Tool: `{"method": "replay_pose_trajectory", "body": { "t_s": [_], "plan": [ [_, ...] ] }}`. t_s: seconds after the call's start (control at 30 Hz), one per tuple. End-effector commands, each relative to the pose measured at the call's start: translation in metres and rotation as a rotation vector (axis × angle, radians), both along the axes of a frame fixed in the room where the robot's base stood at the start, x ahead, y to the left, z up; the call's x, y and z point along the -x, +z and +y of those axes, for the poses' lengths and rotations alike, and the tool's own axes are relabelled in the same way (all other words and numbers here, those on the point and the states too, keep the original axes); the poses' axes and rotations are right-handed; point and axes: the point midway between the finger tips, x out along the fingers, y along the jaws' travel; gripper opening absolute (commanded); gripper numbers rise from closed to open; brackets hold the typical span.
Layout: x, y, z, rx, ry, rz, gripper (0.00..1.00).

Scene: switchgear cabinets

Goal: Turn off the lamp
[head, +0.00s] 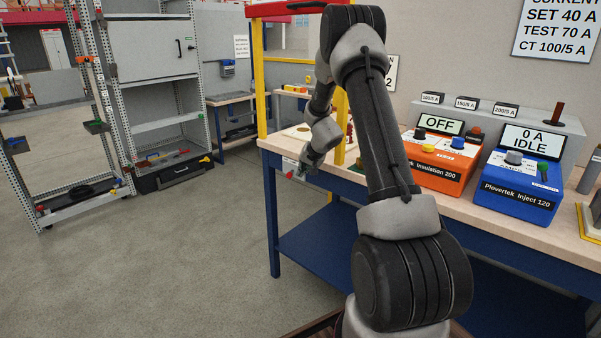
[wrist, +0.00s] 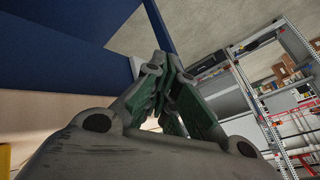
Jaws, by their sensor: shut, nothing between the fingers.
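I cannot make out a lamp or its switch in either view. My gripper (head: 296,171) is small in the head view, at the end of my arm, by the left end of the workbench (head: 490,215). In the wrist view my gripper (wrist: 164,72) shows its green-padded fingers drawn together, with nothing held. My arm hides part of the bench.
An orange tester (head: 436,172) reading OFF and a blue tester (head: 518,196) reading 0 A IDLE stand on the bench. A yellow post (head: 339,125) stands near the gripper. A grey cabinet (head: 150,45) is at the back left. The floor (head: 180,260) between is clear.

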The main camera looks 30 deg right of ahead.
Motion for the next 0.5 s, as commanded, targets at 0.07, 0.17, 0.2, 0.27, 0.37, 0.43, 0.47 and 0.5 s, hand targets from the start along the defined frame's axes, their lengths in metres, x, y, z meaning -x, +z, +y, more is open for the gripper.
{"method": "replay_pose_trajectory", "body": {
  "t_s": [0.07, 0.17, 0.2, 0.27, 0.37, 0.43, 0.47, 0.5],
  "plan": [
    [-0.009, -0.013, 0.001, -0.001, 0.001, 0.002, 0.00],
    [-0.021, -0.028, 0.002, -0.001, 0.001, 0.004, 0.00],
    [-0.026, -0.033, 0.002, 0.000, 0.002, 0.001, 0.00],
    [-0.032, -0.041, 0.002, 0.000, 0.001, 0.002, 0.00],
    [-0.041, -0.051, 0.002, 0.001, 0.001, 0.001, 0.00],
    [-0.046, -0.057, 0.002, 0.001, 0.001, 0.001, 0.00],
    [-0.047, -0.059, 0.002, 0.000, 0.000, 0.001, 0.00],
    [-0.049, -0.060, 0.002, 0.000, 0.000, 0.001, 0.00]
  ]
}}
